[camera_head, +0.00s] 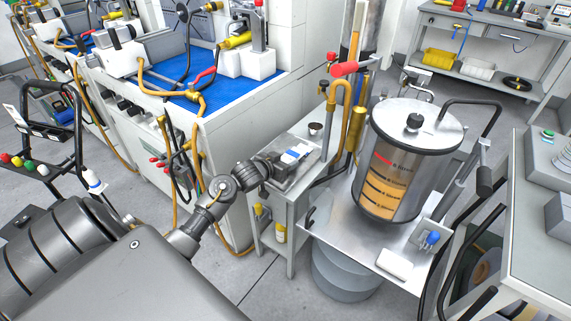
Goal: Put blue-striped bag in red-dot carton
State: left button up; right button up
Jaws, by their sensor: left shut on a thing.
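A small white and blue item (294,154), which looks like the blue-striped bag, is at the small grey side table (318,166). My left arm reaches in from the lower left, and its gripper (277,166) is shut on this item. The fingertips are small and partly hidden by the wrist, so the exact grip is unclear. I cannot make out a carton with a red dot in this view. My right gripper is not in view.
A small dark cup (316,130) stands at the back of the side table. A metal cart with a large clear-walled drum (412,150) stands to the right. A white machine with a blue mat (210,88) is behind the arm. Grey floor shows in front.

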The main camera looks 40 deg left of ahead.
pick_arm(q)
jog(key=shift+f, duration=0.15)
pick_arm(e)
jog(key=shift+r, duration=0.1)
pick_arm(q)
jog(key=o, duration=0.8)
jog(key=shift+f, duration=0.1)
jog(key=o, duration=0.4)
jog(key=shift+r, duration=0.25)
jog(key=p+v, duration=0.2)
jog(key=v, duration=1)
jog(key=shift+s+d+f, duration=0.1)
jog(key=shift+s+f, duration=0.05)
jog(key=shift+f, duration=0.05)
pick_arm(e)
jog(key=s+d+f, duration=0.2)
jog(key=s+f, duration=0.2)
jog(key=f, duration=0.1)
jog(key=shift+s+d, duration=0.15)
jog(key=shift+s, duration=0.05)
